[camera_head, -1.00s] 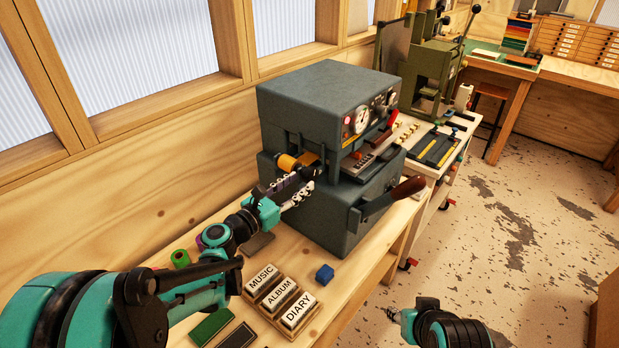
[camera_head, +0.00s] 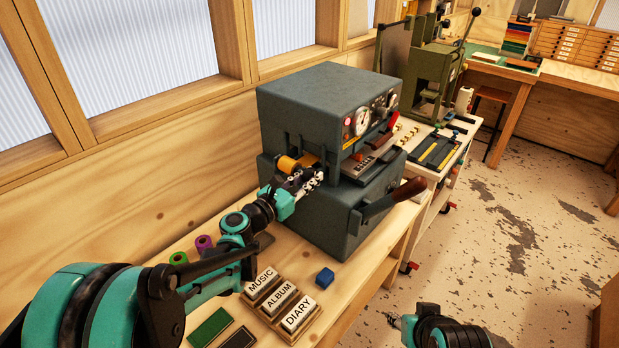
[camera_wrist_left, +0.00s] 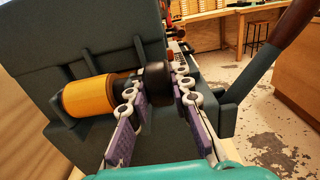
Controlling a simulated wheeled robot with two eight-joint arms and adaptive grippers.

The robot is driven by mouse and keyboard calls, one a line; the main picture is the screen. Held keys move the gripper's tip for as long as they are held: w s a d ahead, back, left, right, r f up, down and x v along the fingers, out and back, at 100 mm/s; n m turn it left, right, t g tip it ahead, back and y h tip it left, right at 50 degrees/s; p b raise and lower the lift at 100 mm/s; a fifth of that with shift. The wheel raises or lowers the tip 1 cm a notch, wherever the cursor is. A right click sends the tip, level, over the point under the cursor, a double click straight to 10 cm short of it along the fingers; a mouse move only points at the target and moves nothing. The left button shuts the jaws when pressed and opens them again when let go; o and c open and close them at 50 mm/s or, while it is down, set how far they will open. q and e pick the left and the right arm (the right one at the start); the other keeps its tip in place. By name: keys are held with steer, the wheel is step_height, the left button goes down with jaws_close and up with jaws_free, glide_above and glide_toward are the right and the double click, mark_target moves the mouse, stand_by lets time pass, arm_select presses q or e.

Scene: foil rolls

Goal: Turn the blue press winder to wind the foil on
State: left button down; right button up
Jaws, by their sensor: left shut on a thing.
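The blue press (camera_head: 320,110) is a dark blue-grey machine with gauges, standing on the wooden bench. An orange-gold foil roll (camera_head: 289,164) sits on its left side and shows larger in the left wrist view (camera_wrist_left: 90,96). The winder is a round black knob (camera_wrist_left: 154,84) at the roll's right end. My left gripper (camera_head: 306,178) is at the press's side, its linked fingers on either side of the knob and shut on it. The fingers cover the knob in the head view. My right gripper (camera_head: 393,318) is low over the floor, its jaws too small to read.
Green (camera_head: 178,259) and purple (camera_head: 204,243) rolls stand behind my left arm. The press's brown-handled lever (camera_head: 403,191) sticks out at right.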

arm_select(q)
steer(key=shift+r+g+y+p, duration=0.3)
steer(key=shift+g+p, duration=0.1)
steer(key=shift+p, duration=0.55)
steer(key=g+y+p, duration=0.2)
steer(key=g+p, duration=0.1)
steer(key=p, duration=0.2)
steer(key=g+y+p, duration=0.2)
steer(key=g+p, duration=0.1)
steer(key=p, duration=0.2)
steer(key=shift+w+d+r, duration=0.1)
steer(key=shift+r, duration=0.05)
steer(key=g+y+p, duration=0.3)
steer(key=g, duration=0.1)
steer(key=shift+w, duration=0.1)
steer(key=shift+f+g+y+p, duration=0.25)
steer(key=shift+g+y+p, duration=0.8)
steer(key=shift+g, duration=0.35)
steer(key=shift+y, duration=0.25)
steer(key=c, duration=1.4)
jaws_free()
steer(key=shift+f, duration=0.1)
steer(key=shift+o, duration=0.2)
steer(key=r, duration=1.2)
steer(key=shift+s+a, duration=0.2)
steer(key=shift+s, duration=0.2)
